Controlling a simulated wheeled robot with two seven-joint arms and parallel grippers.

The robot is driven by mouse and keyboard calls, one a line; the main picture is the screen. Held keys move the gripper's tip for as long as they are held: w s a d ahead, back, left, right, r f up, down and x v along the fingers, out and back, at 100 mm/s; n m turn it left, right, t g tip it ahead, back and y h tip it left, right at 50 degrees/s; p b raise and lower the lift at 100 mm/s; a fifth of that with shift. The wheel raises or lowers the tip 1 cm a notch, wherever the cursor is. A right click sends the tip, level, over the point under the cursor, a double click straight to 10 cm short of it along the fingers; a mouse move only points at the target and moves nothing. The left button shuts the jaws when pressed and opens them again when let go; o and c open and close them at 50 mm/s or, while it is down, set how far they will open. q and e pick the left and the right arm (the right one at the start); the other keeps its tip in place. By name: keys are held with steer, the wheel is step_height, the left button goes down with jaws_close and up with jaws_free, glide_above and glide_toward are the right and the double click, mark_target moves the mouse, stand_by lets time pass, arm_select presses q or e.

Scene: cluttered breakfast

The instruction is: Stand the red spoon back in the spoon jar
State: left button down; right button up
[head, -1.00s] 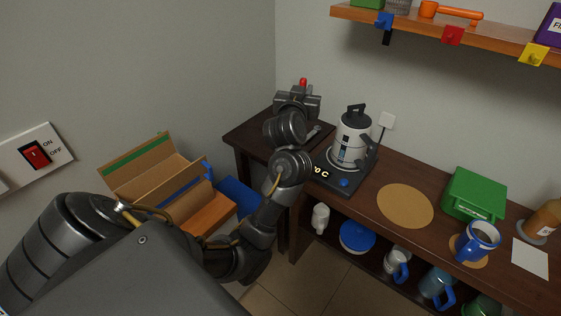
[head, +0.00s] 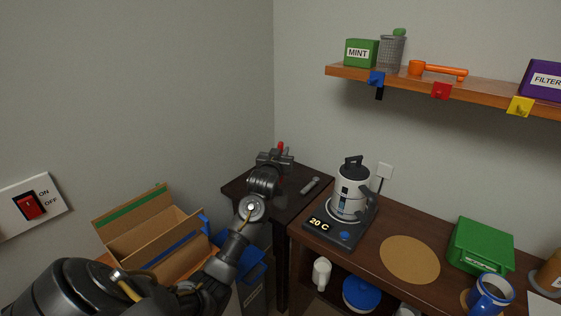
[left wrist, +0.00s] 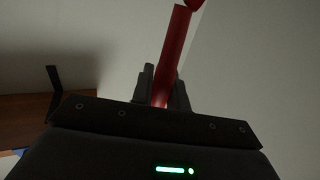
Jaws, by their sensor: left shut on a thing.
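The red spoon (head: 281,147) is in my left gripper (head: 275,158), which is shut on it above the small dark table at the back corner. In the head view only a short red end shows above the jaws. In the left wrist view the red spoon (left wrist: 174,50) rises from between the fingers (left wrist: 162,88), slightly tilted, and its top is cut off by the frame edge. A grey mesh jar (head: 391,54) with a green piece showing at its top stands on the wall shelf, up and right of the gripper, well apart from it. My right gripper is not in view.
The wooden shelf (head: 400,84) also holds a green MINT box (head: 361,53), an orange tool (head: 438,70) and a purple box (head: 543,80), with coloured hooks along its front. A kettle (head: 352,187) stands on the counter below. A small grey object (head: 310,185) lies on the dark table.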

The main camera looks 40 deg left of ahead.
arm_select(q)
steer(key=shift+a+f, duration=0.2)
steer(key=shift+f, duration=0.1)
step_height(320, 180, down, 2)
steer(key=shift+w+f, duration=0.1)
steer(key=shift+f, duration=0.05)
steer(key=shift+f+p, duration=0.3)
steer(key=shift+f, duration=0.05)
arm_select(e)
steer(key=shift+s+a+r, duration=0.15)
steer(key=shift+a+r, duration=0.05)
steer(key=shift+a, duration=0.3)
arm_select(q)
steer(key=shift+f, duration=0.15)
